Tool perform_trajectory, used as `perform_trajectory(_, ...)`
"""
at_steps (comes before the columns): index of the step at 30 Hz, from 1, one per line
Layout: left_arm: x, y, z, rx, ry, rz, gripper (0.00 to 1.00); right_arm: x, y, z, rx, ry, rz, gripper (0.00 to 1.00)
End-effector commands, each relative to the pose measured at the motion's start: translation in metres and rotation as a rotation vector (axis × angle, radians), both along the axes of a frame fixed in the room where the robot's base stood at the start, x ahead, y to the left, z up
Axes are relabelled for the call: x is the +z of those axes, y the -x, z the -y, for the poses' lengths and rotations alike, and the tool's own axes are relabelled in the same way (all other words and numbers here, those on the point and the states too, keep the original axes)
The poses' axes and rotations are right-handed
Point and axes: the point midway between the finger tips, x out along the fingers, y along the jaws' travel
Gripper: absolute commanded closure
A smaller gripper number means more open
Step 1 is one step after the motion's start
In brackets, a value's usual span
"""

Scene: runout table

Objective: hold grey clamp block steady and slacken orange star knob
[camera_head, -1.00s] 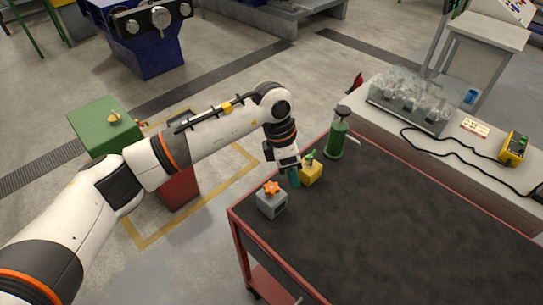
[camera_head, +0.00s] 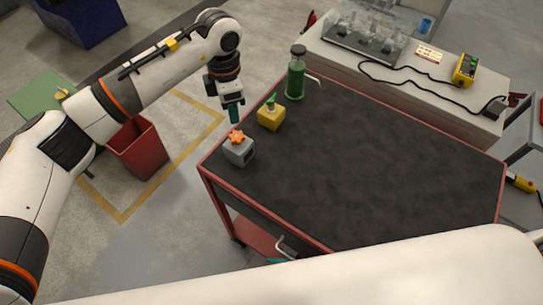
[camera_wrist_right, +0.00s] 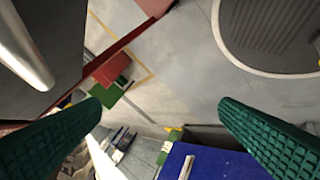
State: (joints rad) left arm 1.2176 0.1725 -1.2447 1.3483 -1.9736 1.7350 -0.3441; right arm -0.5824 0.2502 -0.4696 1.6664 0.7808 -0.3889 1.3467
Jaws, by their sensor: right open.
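The grey clamp block (camera_head: 240,153) sits near the left corner of the dark-topped table. The orange star knob (camera_head: 236,137) is on top of it. My left gripper (camera_head: 235,115) points down, its teal fingers just above and behind the knob in the picture, seemingly apart from it. The fingers overlap from this side, so their opening is unclear. My right gripper (camera_wrist_right: 160,108) is open and empty in the right wrist view, its green ridged fingers wide apart. The block and knob cannot be made out there.
A yellow block (camera_head: 270,117) with a green knob stands right behind the grey block. A green pump bottle (camera_head: 295,80) stands farther back. The rest of the table top (camera_head: 380,165) is bare. A red bin (camera_head: 139,148) is on the floor at left.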

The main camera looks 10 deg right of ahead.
Motion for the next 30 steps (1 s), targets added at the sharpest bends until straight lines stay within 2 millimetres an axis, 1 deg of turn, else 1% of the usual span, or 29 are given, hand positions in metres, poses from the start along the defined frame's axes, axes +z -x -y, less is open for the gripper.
perform_trajectory(1,0.000,0.000,0.000,0.000,0.000,0.000,0.64,0.026,-0.017,-0.008,-0.068,-0.097,-0.032,0.15)
perform_trajectory(2,0.000,0.000,0.000,0.000,0.000,0.000,0.64,0.040,-0.024,-0.014,-0.106,-0.157,-0.061,0.15)
perform_trajectory(3,0.000,0.000,0.000,0.000,0.000,0.000,0.64,0.059,-0.034,-0.020,-0.153,-0.236,-0.098,0.15)
perform_trajectory(5,0.000,0.000,0.000,0.000,0.000,0.000,0.64,0.087,-0.044,-0.029,-0.211,-0.349,-0.161,0.15)
perform_trajectory(6,0.000,0.000,0.000,0.000,0.000,0.000,0.64,0.106,-0.050,-0.034,-0.245,-0.423,-0.204,0.15)
perform_trajectory(8,0.000,0.000,0.000,0.000,0.000,0.000,0.64,0.132,-0.061,-0.040,-0.286,-0.521,-0.265,0.15)
perform_trajectory(9,0.000,0.000,0.000,0.000,0.000,0.000,0.64,0.147,-0.073,-0.040,-0.312,-0.572,-0.294,0.15)
perform_trajectory(10,0.000,0.000,0.000,0.000,0.000,0.000,0.64,0.153,-0.088,-0.036,-0.331,-0.592,-0.302,0.15)
perform_trajectory(12,0.000,0.000,0.000,0.000,0.000,0.000,0.64,0.158,-0.123,-0.024,-0.370,-0.596,-0.292,0.15)
perform_trajectory(14,0.000,0.000,0.000,0.000,0.000,0.000,0.64,0.163,-0.150,-0.013,-0.401,-0.599,-0.280,0.15)
perform_trajectory(15,0.000,0.000,0.000,0.000,0.000,0.000,0.64,0.168,-0.167,-0.006,-0.422,-0.602,-0.271,0.15)
perform_trajectory(18,0.000,0.000,0.000,0.000,0.000,0.000,0.64,0.182,-0.205,0.009,-0.470,-0.616,-0.254,0.15)
perform_trajectory(19,0.000,0.000,0.000,0.000,0.000,0.000,0.64,0.185,-0.215,0.014,-0.484,-0.620,-0.250,0.15)
perform_trajectory(21,0.000,0.000,0.000,0.000,0.000,0.000,0.64,0.193,-0.233,0.021,-0.509,-0.629,-0.243,0.15)
perform_trajectory(24,0.000,0.000,0.000,0.000,0.000,0.000,0.64,0.202,-0.249,0.029,-0.535,-0.640,-0.236,0.15)
perform_trajectory(27,0.000,0.000,0.000,0.000,0.000,0.000,0.64,0.205,-0.258,0.031,-0.547,-0.645,-0.234,0.15)
perform_trajectory(30,0.000,0.000,0.000,0.000,0.001,0.000,0.64,0.202,-0.264,0.027,-0.550,-0.647,-0.234,0.15)
